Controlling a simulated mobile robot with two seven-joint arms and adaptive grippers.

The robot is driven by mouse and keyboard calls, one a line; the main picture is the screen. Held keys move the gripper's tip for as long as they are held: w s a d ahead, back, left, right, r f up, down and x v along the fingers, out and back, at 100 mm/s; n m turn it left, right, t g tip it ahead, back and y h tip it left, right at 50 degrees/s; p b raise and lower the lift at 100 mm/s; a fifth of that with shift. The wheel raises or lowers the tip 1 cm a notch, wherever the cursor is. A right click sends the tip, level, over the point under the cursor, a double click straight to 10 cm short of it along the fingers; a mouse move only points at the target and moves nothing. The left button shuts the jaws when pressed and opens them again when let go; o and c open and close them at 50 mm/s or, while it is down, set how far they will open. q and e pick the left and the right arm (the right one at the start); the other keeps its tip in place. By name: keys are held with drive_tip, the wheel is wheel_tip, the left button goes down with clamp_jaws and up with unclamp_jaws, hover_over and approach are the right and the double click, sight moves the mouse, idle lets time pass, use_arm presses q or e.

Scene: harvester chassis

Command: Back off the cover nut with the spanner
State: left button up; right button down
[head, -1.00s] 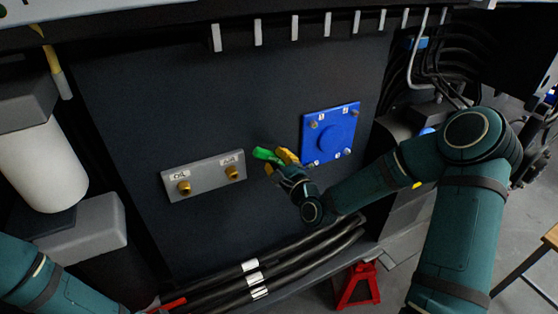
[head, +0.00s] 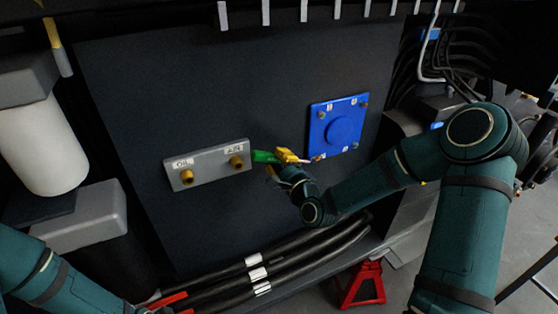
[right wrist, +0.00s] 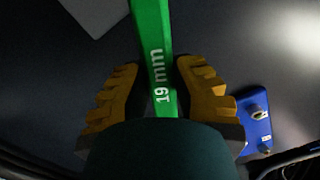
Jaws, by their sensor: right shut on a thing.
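The blue square cover (head: 352,112) is on the dark panel, with a round boss in its middle and a small labelled nut at each corner. My right gripper (head: 287,158), with yellow fingers, is left of and just below the cover. It is shut on the spanner (head: 265,157), whose green handle sticks out to the left. A pale end of the spanner shows right of the fingers, close to the lower left cover nut (head: 319,158); I cannot tell whether it is on the nut. In the right wrist view the spanner (right wrist: 152,45) reads "19 mm". My left gripper is out of view.
A grey block (head: 207,167) with two brass fittings, labelled OIL and AIR, is just left of the spanner handle. Black hoses (head: 290,262) run below. A red stand (head: 362,284) is on the floor. A white cylinder (head: 42,155) is at the far left.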

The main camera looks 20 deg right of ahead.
drive_tip(key=shift+a+f+n+b, duration=0.25)
drive_tip(key=shift+f+n+b, duration=0.15)
drive_tip(key=shift+f+b, duration=0.15)
drive_tip(key=shift+a+f+n+b, duration=0.2)
drive_tip(key=shift+f+n+b, duration=0.2)
drive_tip(key=shift+f, duration=0.1)
drive_tip(key=f+n+b, duration=0.2)
drive_tip(key=f+b, duration=0.1)
drive_tip(key=shift+a, duration=0.3)
drive_tip(key=shift+f+n, duration=1.2)
drive_tip(key=shift+f, duration=0.45)
